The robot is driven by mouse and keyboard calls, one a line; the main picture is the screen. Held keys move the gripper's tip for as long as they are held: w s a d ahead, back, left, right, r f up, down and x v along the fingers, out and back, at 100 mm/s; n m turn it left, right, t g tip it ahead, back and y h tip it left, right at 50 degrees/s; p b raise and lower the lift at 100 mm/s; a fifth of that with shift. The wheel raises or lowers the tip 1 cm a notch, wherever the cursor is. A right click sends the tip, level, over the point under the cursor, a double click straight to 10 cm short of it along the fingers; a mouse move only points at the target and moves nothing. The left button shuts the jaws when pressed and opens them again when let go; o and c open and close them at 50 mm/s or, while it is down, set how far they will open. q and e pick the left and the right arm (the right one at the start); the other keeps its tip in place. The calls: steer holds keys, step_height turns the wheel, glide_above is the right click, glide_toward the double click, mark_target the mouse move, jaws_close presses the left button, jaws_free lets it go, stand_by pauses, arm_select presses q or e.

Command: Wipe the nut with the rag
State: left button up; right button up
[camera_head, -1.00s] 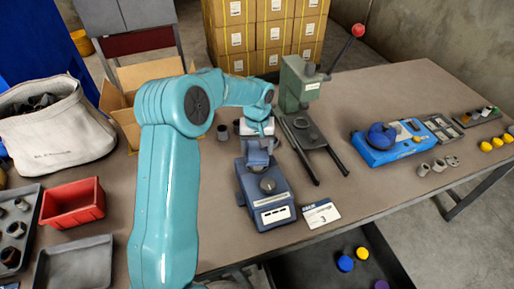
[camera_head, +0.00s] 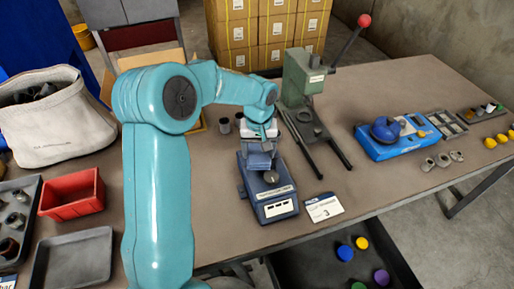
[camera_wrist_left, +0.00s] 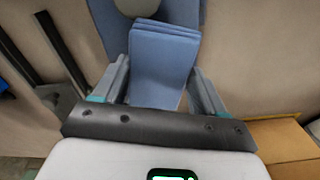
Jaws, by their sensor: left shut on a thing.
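My left gripper (camera_head: 260,146) is shut on the blue folded rag (camera_head: 259,160), just behind a blue-grey fixture (camera_head: 276,208) on the table. In the left wrist view, the rag (camera_wrist_left: 163,65) hangs in layers between the two fingers (camera_wrist_left: 160,88). A grey round piece, perhaps the nut (camera_head: 270,177), sits on top of the fixture in front of the rag. Its rounded grey end shows at the top of the wrist view (camera_wrist_left: 138,6). I cannot tell whether the rag touches it. My right gripper is not in view.
A green lever press (camera_head: 302,80) stands behind and right of the fixture. A white card (camera_head: 323,207) lies to its right. A red bin (camera_head: 72,194), a grey tray (camera_head: 73,258) and a canvas bag (camera_head: 60,125) are at the left. A blue device (camera_head: 390,140) stands at the right.

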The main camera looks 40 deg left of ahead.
arm_select(q)
steer(key=shift+f, duration=0.4)
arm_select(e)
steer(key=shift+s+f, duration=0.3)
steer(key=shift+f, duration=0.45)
arm_select(q)
steer(key=shift+w+a+p, duration=0.8)
steer(key=shift+w+a, duration=0.25)
steer(key=shift+w, duration=0.3)
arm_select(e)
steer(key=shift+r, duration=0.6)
arm_select(q)
steer(key=shift+w+a, duration=0.35)
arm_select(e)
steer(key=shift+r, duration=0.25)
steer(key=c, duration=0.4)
arm_select(q)
steer(key=shift+w+a+p, duration=0.1)
steer(key=shift+p, duration=0.25)
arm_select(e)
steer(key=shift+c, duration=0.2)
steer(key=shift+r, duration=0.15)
